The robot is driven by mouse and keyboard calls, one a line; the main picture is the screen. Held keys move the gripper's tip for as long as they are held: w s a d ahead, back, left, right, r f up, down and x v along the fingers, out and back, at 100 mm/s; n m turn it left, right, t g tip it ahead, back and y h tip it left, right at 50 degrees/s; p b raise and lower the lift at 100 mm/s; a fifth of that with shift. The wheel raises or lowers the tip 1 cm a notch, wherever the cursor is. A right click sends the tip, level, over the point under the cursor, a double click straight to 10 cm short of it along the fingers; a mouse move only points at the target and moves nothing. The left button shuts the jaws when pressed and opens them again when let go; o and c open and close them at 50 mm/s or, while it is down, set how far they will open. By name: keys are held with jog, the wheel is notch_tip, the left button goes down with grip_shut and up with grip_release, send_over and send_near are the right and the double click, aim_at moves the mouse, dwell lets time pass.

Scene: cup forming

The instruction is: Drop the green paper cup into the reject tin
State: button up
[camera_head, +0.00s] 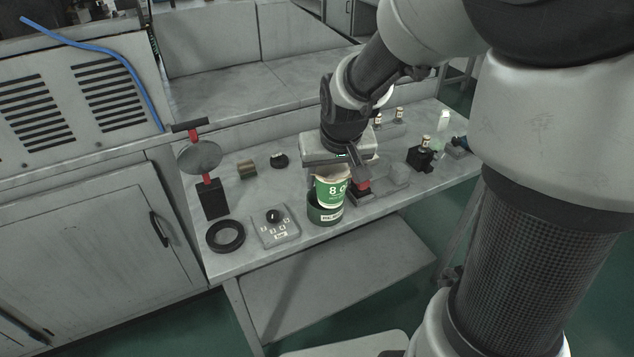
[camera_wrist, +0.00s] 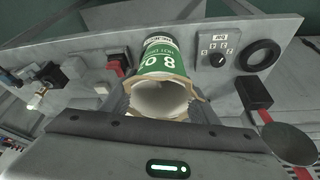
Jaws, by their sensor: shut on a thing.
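The reject tin (camera_head: 325,216), a dark green round tin with a white label, stands on the bench directly below. The cup's lower end overlaps the tin's mouth; I cannot tell how deep it sits. In the wrist view the cup (camera_wrist: 156,62) shows its open, ragged mouth towards me and hides most of the tin.
A dial box (camera_head: 275,227) and a black ring (camera_head: 225,236) lie left of the tin. A red-and-black stand with a round disc (camera_head: 203,157) is farther left. A red-and-black block (camera_head: 361,191) is close on the right, and a black holder (camera_head: 421,157) stands beyond it.

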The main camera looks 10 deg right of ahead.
dwell(0.4)
jog(key=w+d+r+p, duration=0.2)
jog(key=w+r+p, duration=0.2)
jog(key=w+p, duration=0.1)
notch_tip(320, 180, down, 6)
jog(key=b, duration=0.4)
jog(key=shift+f+b, duration=0.2)
jog(key=shift+b, duration=0.15)
jog(key=o, duration=1.2)
